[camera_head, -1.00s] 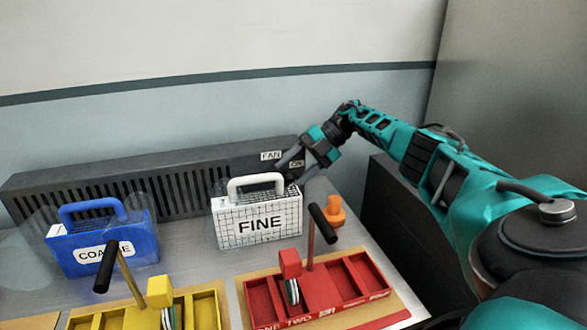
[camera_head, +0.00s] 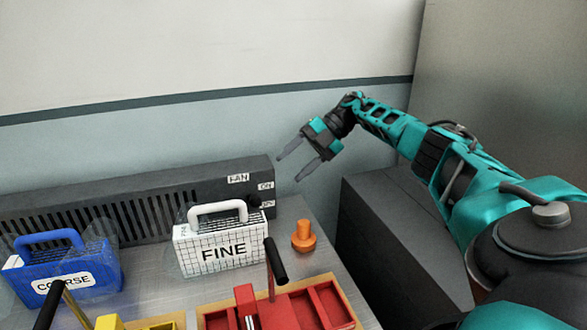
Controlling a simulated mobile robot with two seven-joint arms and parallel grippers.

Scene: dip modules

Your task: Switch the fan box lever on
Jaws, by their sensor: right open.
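The fan box (camera_head: 150,195) is a long dark grey box with a slotted front, along the wall at the back of the table. Its right end carries a FAN label (camera_head: 238,178), an ON label (camera_head: 265,186) and a lower label (camera_head: 268,203) too small to read surely. A small black knob (camera_head: 254,201), apparently the lever, shows beside the lower label, partly behind the white handle. My right gripper (camera_head: 287,168) is open and empty, above and right of the fan box's right end, apart from it in the picture. My left gripper is not in view.
A white FINE case (camera_head: 223,252) stands before the fan box, close to the knob. A blue COARSE case (camera_head: 60,280), an orange knob-shaped piece (camera_head: 303,237) and a red tray (camera_head: 335,305) with a black-handled lever (camera_head: 276,262) are nearby. A dark cabinet (camera_head: 385,250) stands right.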

